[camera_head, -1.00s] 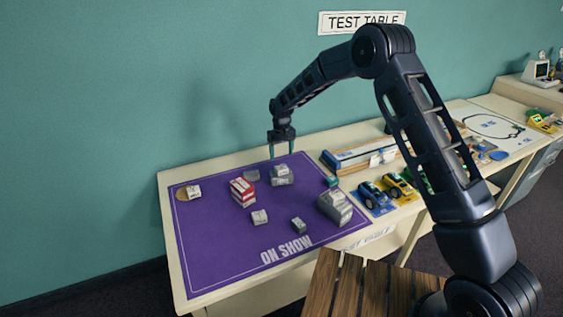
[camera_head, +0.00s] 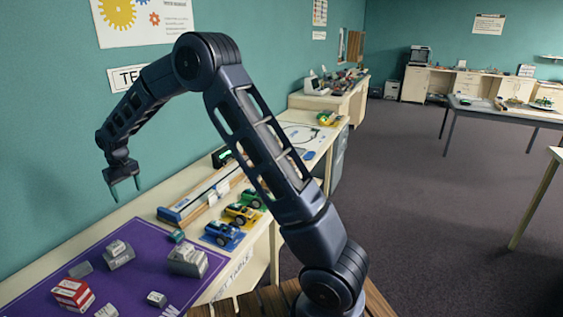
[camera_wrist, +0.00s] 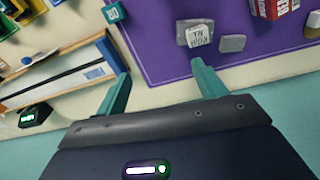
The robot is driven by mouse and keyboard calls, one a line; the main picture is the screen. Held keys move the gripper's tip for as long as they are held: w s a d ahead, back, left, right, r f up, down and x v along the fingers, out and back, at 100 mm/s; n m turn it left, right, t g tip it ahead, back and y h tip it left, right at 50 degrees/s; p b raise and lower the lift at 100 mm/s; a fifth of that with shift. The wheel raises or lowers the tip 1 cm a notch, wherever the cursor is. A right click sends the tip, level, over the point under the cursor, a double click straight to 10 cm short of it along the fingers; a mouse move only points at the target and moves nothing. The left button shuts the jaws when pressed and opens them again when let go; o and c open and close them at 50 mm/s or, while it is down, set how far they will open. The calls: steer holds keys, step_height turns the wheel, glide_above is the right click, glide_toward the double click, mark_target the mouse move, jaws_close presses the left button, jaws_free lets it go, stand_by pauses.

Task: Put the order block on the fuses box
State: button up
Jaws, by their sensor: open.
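My gripper (camera_head: 123,188) is open and empty, held above the back edge of the table by the wall. Its teal fingers (camera_wrist: 161,69) stand apart in the wrist view. On the purple mat are a grey box (camera_head: 119,261) with a paler labelled block (camera_head: 115,247) on top, a larger grey box (camera_head: 187,261), and a red and white box (camera_head: 72,293). Small grey blocks (camera_head: 157,299) lie loose, one beside the stacked pair (camera_head: 80,269). The labels are too small or turned to read, so I cannot tell which is the order block or the fuses box.
The purple mat (camera_head: 140,236) covers the near end of the table. A teal block (camera_head: 177,236) sits at its right edge. A long wooden track (camera_head: 200,195) and toy cars (camera_head: 241,213) stand farther right. Open floor (camera_head: 440,230) lies beyond, with another table (camera_head: 505,110).

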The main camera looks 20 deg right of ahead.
steer(key=s+d+r+m+t, duration=0.1)
steer(key=s+d+r, duration=0.1)
steer(key=d+r, duration=0.6)
steer(key=s+d+r+m, duration=0.1)
steer(key=s+d+r, duration=0.25)
steer(key=d, duration=0.95)
steer(key=s+d+r+m+t, duration=0.1)
steer(key=d+r, duration=0.6)
steer(key=d, duration=0.3)
steer(key=s+d+r+m+t, duration=0.1)
steer(key=s+d+r+m, duration=0.2)
steer(key=s+d, duration=0.95)
steer(key=s+d+f+m+t, duration=0.1)
steer(key=s+d+f, duration=0.2)
steer(key=s+d, duration=0.6)
steer(key=s, duration=0.4)
steer(key=shift+f+m, duration=0.15)
steer(key=shift+m, duration=0.25)
